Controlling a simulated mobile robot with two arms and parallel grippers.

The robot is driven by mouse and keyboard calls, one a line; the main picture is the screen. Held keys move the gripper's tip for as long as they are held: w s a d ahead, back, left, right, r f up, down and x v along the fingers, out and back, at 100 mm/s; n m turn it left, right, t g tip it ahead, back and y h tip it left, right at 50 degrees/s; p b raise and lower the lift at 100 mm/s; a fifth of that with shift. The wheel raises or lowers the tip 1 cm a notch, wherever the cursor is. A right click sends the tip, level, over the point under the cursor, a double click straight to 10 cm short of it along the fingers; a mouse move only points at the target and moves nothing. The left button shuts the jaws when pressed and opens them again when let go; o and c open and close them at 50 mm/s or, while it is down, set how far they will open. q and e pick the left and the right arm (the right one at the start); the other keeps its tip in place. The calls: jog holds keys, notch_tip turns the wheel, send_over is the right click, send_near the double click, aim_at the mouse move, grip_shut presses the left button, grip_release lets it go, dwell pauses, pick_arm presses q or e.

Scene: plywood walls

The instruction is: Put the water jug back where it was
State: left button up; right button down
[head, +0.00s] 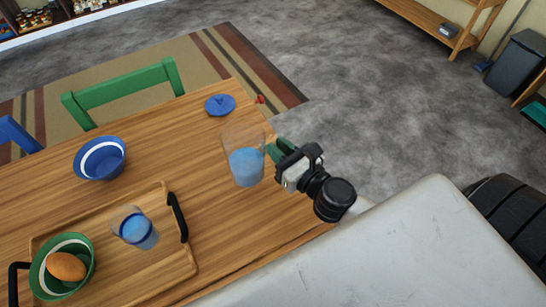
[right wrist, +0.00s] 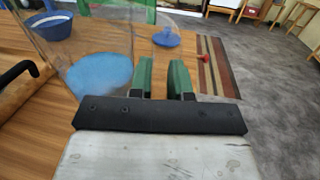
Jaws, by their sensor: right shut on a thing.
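The water jug (head: 246,166) is clear, with blue water in its lower part. It is upright near the right edge of the wooden table in the head view, and it fills the upper left of the right wrist view (right wrist: 100,74). My right gripper (head: 280,149) is at the jug's right side, its green fingers (right wrist: 163,80) shut on the jug, apparently at its clear handle. I cannot tell whether the jug's base touches the table. My left gripper is not in view.
A wooden tray (head: 185,262) with black handles holds a glass of blue water (head: 135,229) and a green bowl (head: 78,284) with a brown round item. A blue bowl (head: 100,160) and blue lid (head: 220,104) stand on the table (head: 190,130). A green chair (head: 122,88) is behind.

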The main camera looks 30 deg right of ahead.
jog(key=shift+w+a+f+b, duration=0.2)
jog(key=shift+f+b, duration=0.2)
jog(key=shift+f, duration=0.4)
jog(key=shift+w+a+f+b, duration=0.1)
jog(key=shift+w+f+b, duration=0.25)
jog(key=shift+f, duration=0.5)
jog(key=shift+w+a+f+b, duration=0.1)
jog(key=shift+f+b, duration=0.4)
jog(key=shift+f, duration=0.3)
jog(key=shift+f, duration=0.2)
jog(key=c, duration=1.1)
grip_release()
jog(key=shift+o, duration=0.2)
jog(key=shift+r, duration=0.1)
